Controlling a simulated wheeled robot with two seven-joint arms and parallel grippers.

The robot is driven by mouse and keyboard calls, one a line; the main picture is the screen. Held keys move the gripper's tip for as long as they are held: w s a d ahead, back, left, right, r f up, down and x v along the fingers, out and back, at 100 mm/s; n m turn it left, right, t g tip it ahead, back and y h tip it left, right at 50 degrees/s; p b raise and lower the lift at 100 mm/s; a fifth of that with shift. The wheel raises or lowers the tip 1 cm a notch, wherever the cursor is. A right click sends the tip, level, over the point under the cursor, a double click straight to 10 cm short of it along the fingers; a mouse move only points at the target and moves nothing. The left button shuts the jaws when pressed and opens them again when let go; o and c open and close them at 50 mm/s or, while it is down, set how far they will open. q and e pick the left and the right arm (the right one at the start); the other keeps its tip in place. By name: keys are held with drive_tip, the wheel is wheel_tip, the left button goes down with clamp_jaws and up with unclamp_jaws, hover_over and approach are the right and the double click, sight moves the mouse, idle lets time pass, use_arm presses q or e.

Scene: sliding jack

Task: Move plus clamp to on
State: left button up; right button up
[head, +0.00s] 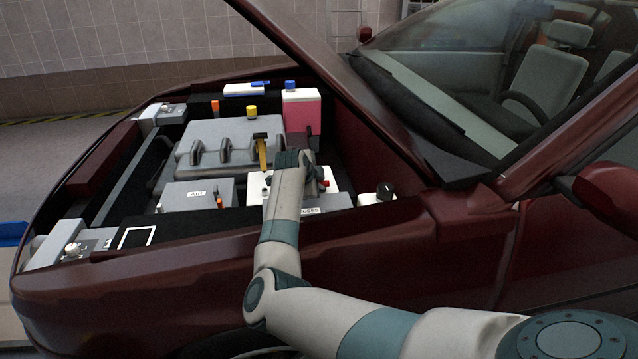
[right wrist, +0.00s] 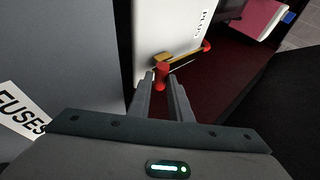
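The plus clamp (right wrist: 162,73) is a red piece by a golden-yellow bar on the white block marked PLUS (right wrist: 180,30) in the right wrist view. My right gripper (right wrist: 161,80) has its two fingers close together on either side of the red piece, which fills the narrow gap between them. In the head view, my right gripper (head: 312,174) reaches down over the white block (head: 342,181), and its arm and wrist hide much of that block. My left gripper is in neither view.
A grey box with a FUSES label (right wrist: 22,108) is beside the block. The engine bay also holds a grey AIR box (head: 180,197), a grey engine cover (head: 220,131) and a pink tank with a blue cap (head: 301,112). The raised hood edge and dark-red fender (head: 200,258) border the bay.

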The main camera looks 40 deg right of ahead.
drive_tip(key=o, duration=0.3)
drive_tip(key=shift+f, duration=0.1)
drive_tip(key=shift+v, duration=0.8)
drive_tip(key=v, duration=0.9)
drive_tip(key=shift+s+a+r, duration=0.3)
drive_tip(key=shift+r, duration=0.15)
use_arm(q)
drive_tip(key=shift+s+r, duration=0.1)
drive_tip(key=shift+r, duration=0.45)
